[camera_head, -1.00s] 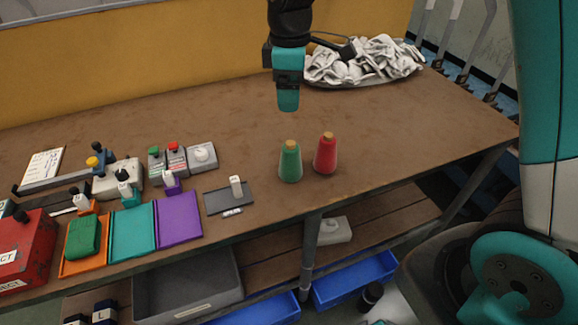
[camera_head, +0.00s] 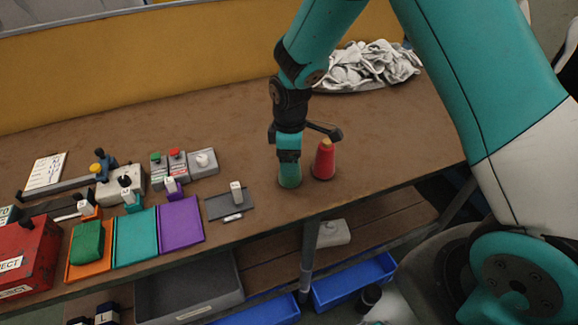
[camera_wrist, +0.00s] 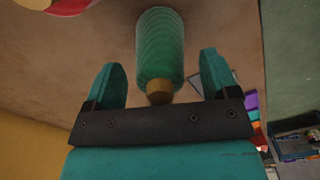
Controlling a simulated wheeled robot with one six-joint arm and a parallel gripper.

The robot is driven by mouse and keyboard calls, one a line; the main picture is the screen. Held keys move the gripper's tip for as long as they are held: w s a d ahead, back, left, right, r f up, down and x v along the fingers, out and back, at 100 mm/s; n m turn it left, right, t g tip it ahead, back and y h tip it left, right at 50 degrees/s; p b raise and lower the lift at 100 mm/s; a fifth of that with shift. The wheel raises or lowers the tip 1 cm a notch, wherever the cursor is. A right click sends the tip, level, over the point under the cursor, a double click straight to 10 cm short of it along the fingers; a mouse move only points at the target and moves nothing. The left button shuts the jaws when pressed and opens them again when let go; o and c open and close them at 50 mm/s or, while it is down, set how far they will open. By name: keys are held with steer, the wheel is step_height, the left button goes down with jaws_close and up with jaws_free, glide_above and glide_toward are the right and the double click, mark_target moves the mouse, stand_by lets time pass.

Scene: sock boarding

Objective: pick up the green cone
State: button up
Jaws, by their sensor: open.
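The green cone (camera_head: 289,178) stands upright on the brown table, left of the red cone (camera_head: 324,160). My gripper (camera_head: 289,158) is over the green cone and hides its top in the head view. In the wrist view the green cone (camera_wrist: 160,45), with its tan tip, shows between and beyond the two open teal fingers of my gripper (camera_wrist: 161,80). I see gaps on both sides of it, and no finger touches it. Part of the red cone (camera_wrist: 62,5) shows at the top left there.
A purple tray (camera_head: 181,222), a teal tray (camera_head: 135,238) and a dark plate with a small white-handled piece (camera_head: 236,192) lie to the left. A heap of white cloth (camera_head: 370,66) lies at the back right. The table (camera_head: 395,140) is clear right of the cones.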

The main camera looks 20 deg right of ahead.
steer(key=shift+f, duration=0.3)
steer(key=c, duration=1)
steer(key=shift+r, duration=0.1)
steer(key=shift+c, duration=0.2)
